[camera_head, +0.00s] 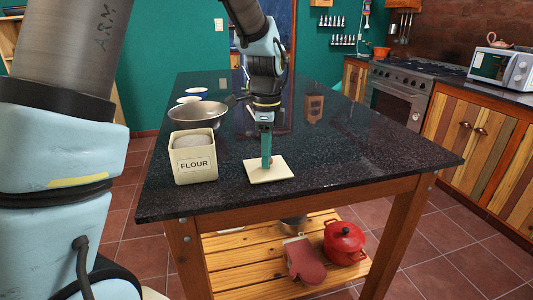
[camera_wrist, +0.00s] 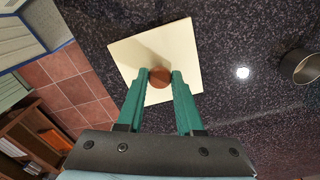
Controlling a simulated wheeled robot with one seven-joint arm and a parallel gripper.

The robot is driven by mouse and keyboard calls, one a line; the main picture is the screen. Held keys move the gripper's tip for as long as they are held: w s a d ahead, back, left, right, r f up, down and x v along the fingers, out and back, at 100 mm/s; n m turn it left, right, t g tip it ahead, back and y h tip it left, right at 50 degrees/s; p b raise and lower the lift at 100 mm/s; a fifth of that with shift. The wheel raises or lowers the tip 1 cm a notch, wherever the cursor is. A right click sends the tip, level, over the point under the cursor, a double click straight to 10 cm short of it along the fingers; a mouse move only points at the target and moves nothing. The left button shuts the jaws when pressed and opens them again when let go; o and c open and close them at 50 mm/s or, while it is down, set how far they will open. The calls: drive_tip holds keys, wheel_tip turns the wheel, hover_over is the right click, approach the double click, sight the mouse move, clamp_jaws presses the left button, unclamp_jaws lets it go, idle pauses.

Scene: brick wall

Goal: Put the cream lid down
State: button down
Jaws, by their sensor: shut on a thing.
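The cream lid (camera_head: 281,173) is a flat square plate with a brown wooden knob, low over or on the dark speckled table (camera_head: 350,169); I cannot tell if it touches. In the wrist view the cream lid (camera_wrist: 185,45) lies beyond the fingers, with its round knob (camera_wrist: 160,78) between their tips. My gripper (camera_head: 267,163) is shut on the knob and points down; it also shows in the wrist view (camera_wrist: 160,77). The cream flour canister (camera_head: 195,160) stands open to the left of the lid, with pale flour showing inside.
A metal pan (camera_head: 197,114) stands behind the canister, with small bowls (camera_head: 194,91) further back. The table to the right of the lid is clear. The table's front edge is close to the lid. A red pot (camera_head: 344,243) and a red mitt (camera_head: 304,262) lie on the shelf below.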

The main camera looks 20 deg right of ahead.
drive_tip(key=c, duration=0.6)
unclamp_jaws()
drive_tip(key=shift+f, duration=0.1)
drive_tip(key=shift+o, duration=0.2)
wheel_tip(320, 180, up, 12)
drive_tip(key=b, duration=0.1)
